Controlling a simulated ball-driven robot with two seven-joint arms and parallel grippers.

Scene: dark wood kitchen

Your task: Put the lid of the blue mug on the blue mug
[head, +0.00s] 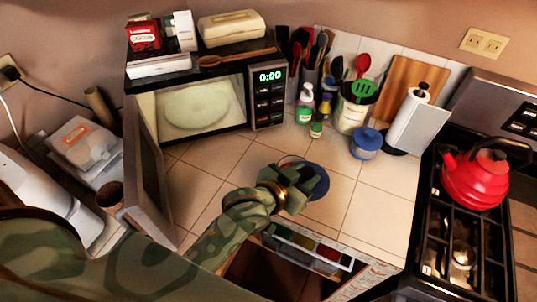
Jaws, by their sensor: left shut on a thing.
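My left gripper (302,186) reaches over the tiled counter from the lower left. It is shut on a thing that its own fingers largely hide. A round dark blue thing (321,183) shows at the right of the fingers, with a pale and reddish edge behind them. I cannot tell whether it is the lid or the mug, or whether it touches the counter. A blue container with a blue knobbed top (367,140) stands upright farther back to the right, apart from the gripper. My right gripper is not in view.
The microwave (267,97) stands open at the back left, its door (147,160) swung forward. Small bottles (316,129) and a utensil crock (352,115) stand at the back. An open drawer (310,250) is below the counter edge. A red kettle (475,178) sits on the stove.

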